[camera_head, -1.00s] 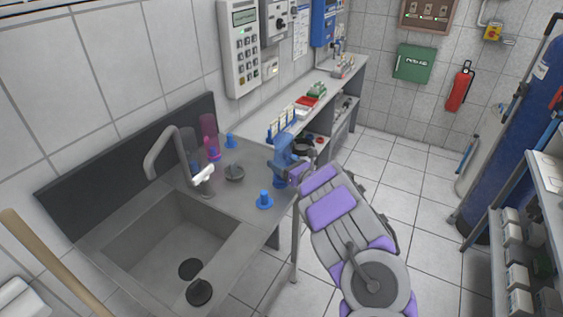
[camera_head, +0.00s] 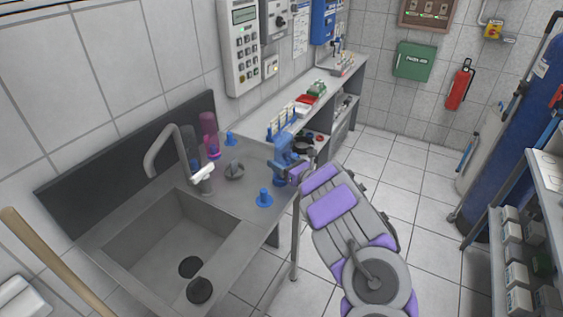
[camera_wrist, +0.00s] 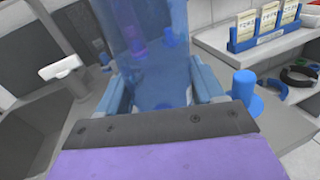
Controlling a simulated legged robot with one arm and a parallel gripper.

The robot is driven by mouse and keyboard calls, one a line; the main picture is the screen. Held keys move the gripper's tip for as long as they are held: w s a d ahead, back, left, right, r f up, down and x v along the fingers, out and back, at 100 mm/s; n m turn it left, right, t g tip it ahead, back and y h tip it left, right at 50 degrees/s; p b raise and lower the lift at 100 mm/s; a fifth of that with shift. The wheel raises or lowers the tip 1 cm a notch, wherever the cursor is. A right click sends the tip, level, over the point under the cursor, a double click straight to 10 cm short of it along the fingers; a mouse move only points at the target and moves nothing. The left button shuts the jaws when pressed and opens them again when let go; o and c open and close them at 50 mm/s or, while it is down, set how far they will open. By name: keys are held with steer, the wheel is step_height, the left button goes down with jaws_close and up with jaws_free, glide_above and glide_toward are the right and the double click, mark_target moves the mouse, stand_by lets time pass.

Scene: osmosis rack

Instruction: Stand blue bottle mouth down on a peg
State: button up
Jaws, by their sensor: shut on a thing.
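The blue bottle (camera_head: 284,147) is see-through and sits in my gripper (camera_head: 289,169), above the right end of the sink counter. In the wrist view the blue bottle (camera_wrist: 150,45) stands roughly upright between the two blue fingers of my gripper (camera_wrist: 161,90), which is shut on it. I cannot tell which end is its mouth. A free blue peg (camera_head: 264,198) stands on the counter's front edge, left of and below the gripper in the head view. Another free blue peg (camera_head: 230,139) stands farther back. A pink bottle (camera_head: 209,128) stands over a blue base beside it.
A grey sink (camera_head: 165,245) with a tap (camera_head: 165,150) lies to the left. A clear bottle stands behind the tap. A small grey round thing (camera_head: 234,170) lies on the counter. A blue rack (camera_wrist: 265,35) and dark rings are on the shelving to the right.

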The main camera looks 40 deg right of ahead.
steer(key=o, duration=1.2)
steer(key=shift+o, duration=0.3)
steer(key=s+d, duration=0.1)
steer(key=s, duration=0.9)
stand_by(0.6)
steer(key=shift+d, duration=0.1)
steer(key=shift+f, duration=0.15)
stand_by(0.3)
